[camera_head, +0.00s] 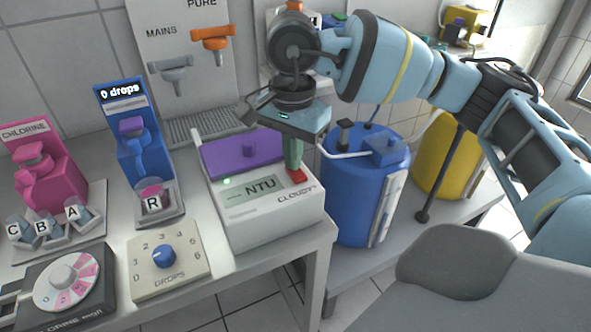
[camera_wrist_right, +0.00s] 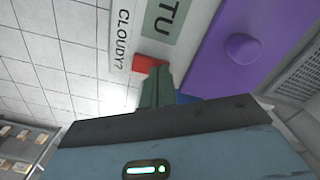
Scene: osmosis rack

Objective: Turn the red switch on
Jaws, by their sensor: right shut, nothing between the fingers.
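The red switch (camera_head: 298,176) sits on the right end of the front of the white turbidity meter (camera_head: 262,222), beside its NTU display (camera_head: 262,189). My right gripper (camera_head: 294,166) is shut and empty, pointing down, with its green fingertips at the switch. In the right wrist view, the fingertips (camera_wrist_right: 157,82) lie right by the red switch (camera_wrist_right: 150,63) and overlap its edge. I cannot tell whether they touch or press it. The display shows "NTU" without a clear number. My left gripper is not in view.
The meter's purple lid (camera_head: 243,153) is behind the display. A blue tank (camera_head: 362,190) stands right of the bench, with a yellow one (camera_head: 447,155) beyond. A drops dial (camera_head: 165,262), a blue dispenser (camera_head: 135,140) and a pink chlorine unit (camera_head: 48,175) are to the left.

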